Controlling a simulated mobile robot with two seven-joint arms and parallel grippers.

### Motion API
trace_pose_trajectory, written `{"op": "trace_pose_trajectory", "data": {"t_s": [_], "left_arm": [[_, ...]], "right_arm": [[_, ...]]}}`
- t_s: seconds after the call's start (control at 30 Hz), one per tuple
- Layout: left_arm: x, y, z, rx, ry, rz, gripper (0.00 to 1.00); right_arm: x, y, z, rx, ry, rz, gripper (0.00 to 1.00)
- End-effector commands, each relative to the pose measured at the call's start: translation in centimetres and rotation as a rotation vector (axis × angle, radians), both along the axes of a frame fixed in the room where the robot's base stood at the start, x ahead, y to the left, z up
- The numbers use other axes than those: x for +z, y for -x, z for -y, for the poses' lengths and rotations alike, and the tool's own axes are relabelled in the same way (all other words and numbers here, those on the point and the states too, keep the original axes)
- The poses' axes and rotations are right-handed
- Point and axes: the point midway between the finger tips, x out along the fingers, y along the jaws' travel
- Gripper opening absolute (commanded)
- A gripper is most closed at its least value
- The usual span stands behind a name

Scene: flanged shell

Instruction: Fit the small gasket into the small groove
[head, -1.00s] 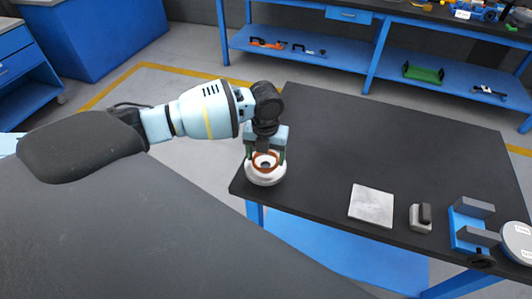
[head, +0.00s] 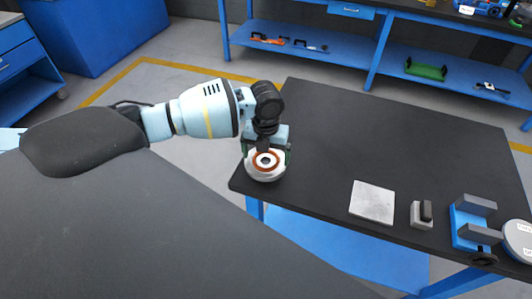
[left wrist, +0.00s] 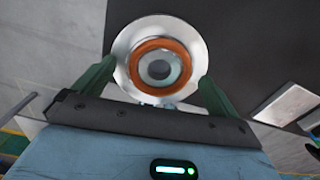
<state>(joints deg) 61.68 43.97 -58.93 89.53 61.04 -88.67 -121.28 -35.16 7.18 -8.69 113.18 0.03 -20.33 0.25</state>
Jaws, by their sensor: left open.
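The flanged shell (head: 264,175), round and pale metallic, stands at the table's near left corner. An orange-brown ring, the gasket (head: 266,167), sits on top of it around the centre opening and looks about level. In the left wrist view the gasket (left wrist: 135,63) lies inside the shell's wide silvery flange (left wrist: 122,48). Whether it is fully down in the groove I cannot tell. My left gripper (head: 267,157) is open above the shell; its green fingers stand apart on either side of the gasket, not touching it. My right gripper is not in view.
On the dark table (head: 400,140) to the right are a light square plate (head: 372,202), a small grey block piece (head: 421,214), a blue vise-like fixture (head: 470,225) and a round grey disc (head: 518,240). The table's middle and back are clear. A blue shelf bench stands behind.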

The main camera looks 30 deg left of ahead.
Motion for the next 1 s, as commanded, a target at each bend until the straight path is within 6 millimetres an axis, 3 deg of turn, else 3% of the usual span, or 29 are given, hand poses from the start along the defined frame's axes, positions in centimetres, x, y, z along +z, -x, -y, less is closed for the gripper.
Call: {"op": "trace_pose_trajectory", "data": {"t_s": [0.23, 0.7, 1.0], "left_arm": [[0.2, 0.1, -0.1, 0.000, -0.002, -0.002, 0.98], [6.9, 0.0, 0.0, 0.000, 0.000, 0.003, 0.98], [7.8, 0.0, 0.0, 0.000, 0.000, 0.000, 0.98]], "right_arm": [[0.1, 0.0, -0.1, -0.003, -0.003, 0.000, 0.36], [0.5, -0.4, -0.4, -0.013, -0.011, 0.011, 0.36], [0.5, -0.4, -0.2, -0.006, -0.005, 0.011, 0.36]]}}
